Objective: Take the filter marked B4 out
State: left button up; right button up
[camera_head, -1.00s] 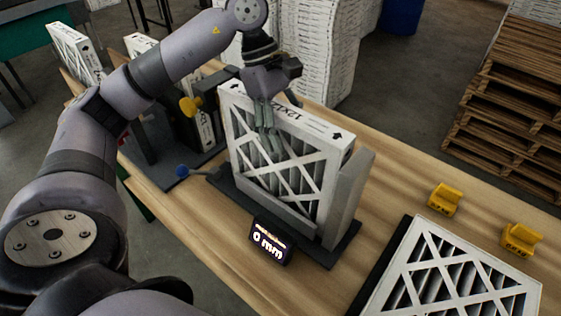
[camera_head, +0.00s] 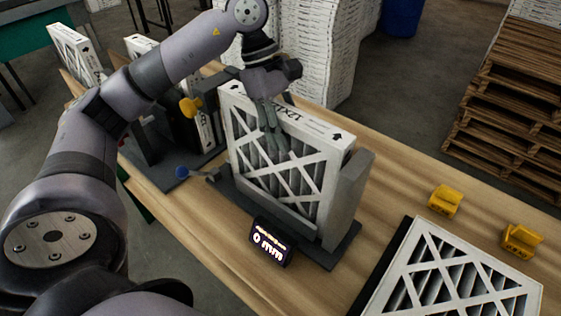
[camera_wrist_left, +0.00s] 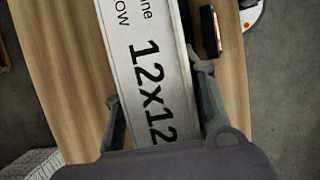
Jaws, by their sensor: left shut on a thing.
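A white-framed pleated filter (camera_head: 280,165) stands upright in a dark grey holder (camera_head: 345,205) on the wooden table, in the middle of the head view. Its top edge carries print and an arrow. My left gripper (camera_head: 272,140) comes down over this top edge with a finger on each side, shut on the filter. In the left wrist view the filter's top edge (camera_wrist_left: 150,60) reads "12x12" and lies between the fingers (camera_wrist_left: 160,110). No B4 mark can be read on it. My right gripper is in neither view.
A small display (camera_head: 268,243) reading 0 mm stands in front of the holder. Another filter (camera_head: 450,275) lies flat at the lower right, near two yellow blocks (camera_head: 444,200). More filters (camera_head: 75,50) stand at the far left. Wooden pallets (camera_head: 515,100) are beyond the table.

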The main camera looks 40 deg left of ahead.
pick_arm(q)
grip_shut()
jog(key=shift+r, duration=0.1)
